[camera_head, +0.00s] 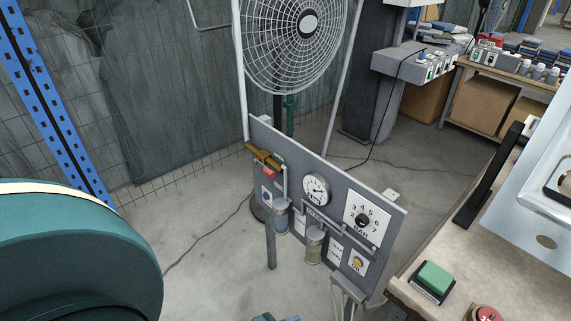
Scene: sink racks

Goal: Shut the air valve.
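The grey air panel (330,188) stands upright on legs in the middle of the view. At its upper left is what looks like the air valve (263,157), a brass-coloured piece with a red part (269,173) beside it. It is too small to tell whether it is open or shut. The panel also bears a round pressure gauge (316,190) and a numbered BAR dial (363,220). Neither of my grippers can be made out. A small teal and blue piece is cut off at the bottom edge, and I cannot tell what it is.
A large caged fan (295,40) stands behind the panel. At the right is a worktable (405,287) with a green button (434,281) and a red button (485,314). A shelf (500,75) with boxes stands at the back right.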

